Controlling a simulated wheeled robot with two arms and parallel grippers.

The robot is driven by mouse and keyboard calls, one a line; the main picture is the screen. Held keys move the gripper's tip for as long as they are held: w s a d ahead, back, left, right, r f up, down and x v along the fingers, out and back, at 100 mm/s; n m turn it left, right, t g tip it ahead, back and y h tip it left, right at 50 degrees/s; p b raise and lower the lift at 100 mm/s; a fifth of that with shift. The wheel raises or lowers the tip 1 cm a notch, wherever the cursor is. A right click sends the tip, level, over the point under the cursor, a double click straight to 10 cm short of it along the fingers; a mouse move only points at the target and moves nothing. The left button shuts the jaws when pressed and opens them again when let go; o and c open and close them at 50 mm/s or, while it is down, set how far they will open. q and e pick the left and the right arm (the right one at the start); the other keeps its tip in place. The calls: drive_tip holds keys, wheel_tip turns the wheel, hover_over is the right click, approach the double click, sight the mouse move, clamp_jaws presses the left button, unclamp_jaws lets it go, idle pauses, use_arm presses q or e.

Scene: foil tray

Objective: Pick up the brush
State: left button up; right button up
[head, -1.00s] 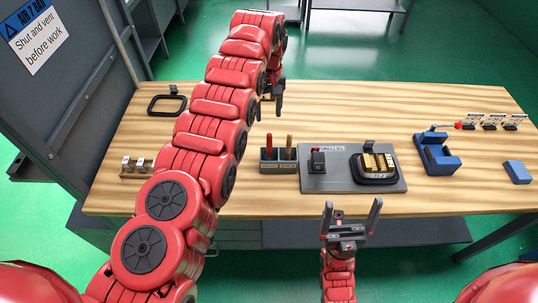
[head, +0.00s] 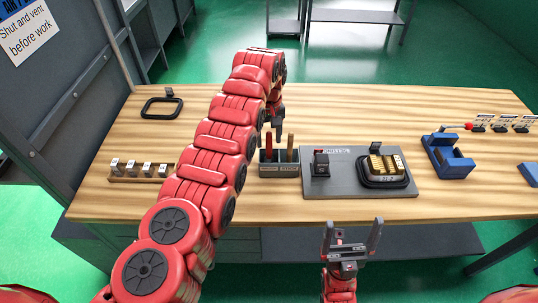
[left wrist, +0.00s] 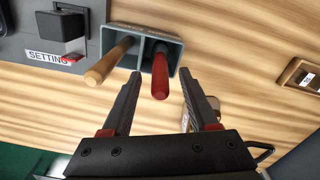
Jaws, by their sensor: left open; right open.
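A grey two-slot holder (head: 280,170) stands on the bench with a red-handled tool (head: 268,154) and a wooden-handled tool (head: 290,144) upright in it. Only the handles show, so I cannot tell which is the brush. My left gripper (head: 271,138) is open just behind the holder, close to the red handle. In the left wrist view the red handle (left wrist: 160,78) shows between the open fingers, and the wooden handle (left wrist: 108,62) lies outside them, to the left. My right gripper (head: 352,226) is open and empty before the bench's front edge.
A grey board (head: 345,188) beside the holder bears a black block (head: 321,164) and a foil tray-like piece in a black base (head: 385,172). A blue cradle (head: 446,157) stands further right. A wooden rack (head: 143,171) and a black frame (head: 161,107) lie left.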

sight(269, 148)
use_arm(q)
drive_tip(key=f, duration=0.1)
drive_tip(key=f+p, duration=0.1)
drive_tip(key=f, duration=0.2)
drive_tip(key=shift+s+p, duration=0.25)
drive_tip(key=shift+p, duration=0.05)
drive_tip(key=shift+w+f, duration=0.1)
drive_tip(key=shift+f, duration=0.15)
clamp_jaws()
